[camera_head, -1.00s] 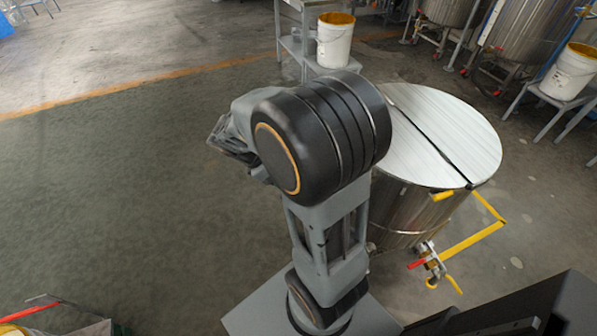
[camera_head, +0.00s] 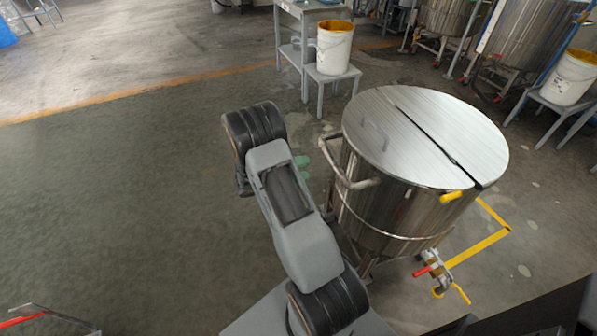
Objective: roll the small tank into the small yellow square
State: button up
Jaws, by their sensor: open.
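The small tank (camera_head: 400,205) is a shiny steel drum with a split flat lid, standing upright on legs right of my arm. A bent handle (camera_head: 345,170) sticks out on its left side, and a valve with a red lever (camera_head: 430,270) sits low on its front right. Yellow floor lines, apparently the small yellow square (camera_head: 482,246), show a corner right of the tank; the rest is hidden, so I cannot tell how much of the base is inside. My gripper (camera_head: 303,168) is mostly hidden behind my arm; two green tips show apart, left of the handle.
A white bucket with yellow paint stains (camera_head: 334,48) stands on a grey stool behind the tank. Another bucket (camera_head: 570,78) stands on a stool at right. Larger steel vats (camera_head: 453,25) are at the back. The floor at left is open, crossed by an orange line (camera_head: 120,93).

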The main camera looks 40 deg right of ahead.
aim_at(333, 161)
jog(key=shift+x, duration=5.3)
jog(key=shift+c, duration=0.2)
grip_shut()
